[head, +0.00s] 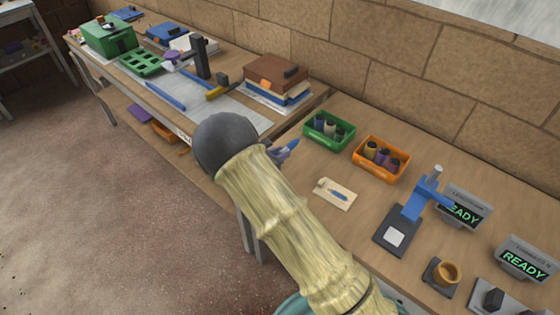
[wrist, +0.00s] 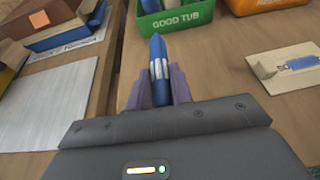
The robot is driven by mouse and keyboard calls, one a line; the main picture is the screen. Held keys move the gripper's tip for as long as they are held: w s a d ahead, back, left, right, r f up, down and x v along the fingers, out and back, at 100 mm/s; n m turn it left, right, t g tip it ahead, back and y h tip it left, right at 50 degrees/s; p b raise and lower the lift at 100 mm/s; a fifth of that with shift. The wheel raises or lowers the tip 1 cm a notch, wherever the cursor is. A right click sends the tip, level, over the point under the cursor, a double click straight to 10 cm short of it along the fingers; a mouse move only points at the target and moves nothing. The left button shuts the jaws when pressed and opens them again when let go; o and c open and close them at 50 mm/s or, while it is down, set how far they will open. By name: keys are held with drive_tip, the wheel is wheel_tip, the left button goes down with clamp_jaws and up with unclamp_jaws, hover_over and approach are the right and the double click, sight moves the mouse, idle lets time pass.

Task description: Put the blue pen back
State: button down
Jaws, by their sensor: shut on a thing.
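My gripper (wrist: 163,88) is shut on a blue, pointed, pen-shaped thing with white bands, which I take for the blue pen (wrist: 159,58). Its tip points up and away in the wrist view, between the purple fingers. In the head view my gripper (head: 279,153) is partly hidden behind my wrist, and the pen's blue tip (head: 292,144) shows beside it, near the wooden bench's left edge. A pale card (head: 346,203) with a small blue shape on it lies to the right; it also shows in the wrist view (wrist: 262,70). I cannot tell if that shape is printed.
A green tub (head: 316,139), marked GOOD TUB in the wrist view, and an orange tub (head: 371,172) hold small cylinders. A blue press (head: 411,207) and two READY displays stand at right. Stacked books (head: 277,75) and blue sticks (head: 165,96) lie on the left bench.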

drive_tip(key=shift+d+f, duration=0.1)
drive_tip(key=shift+f, duration=1.8)
drive_tip(key=shift+f, duration=0.2)
drive_tip(key=c, duration=1.2)
unclamp_jaws()
drive_tip(key=shift+c, duration=0.2)
drive_tip(key=shift+r, duration=0.1)
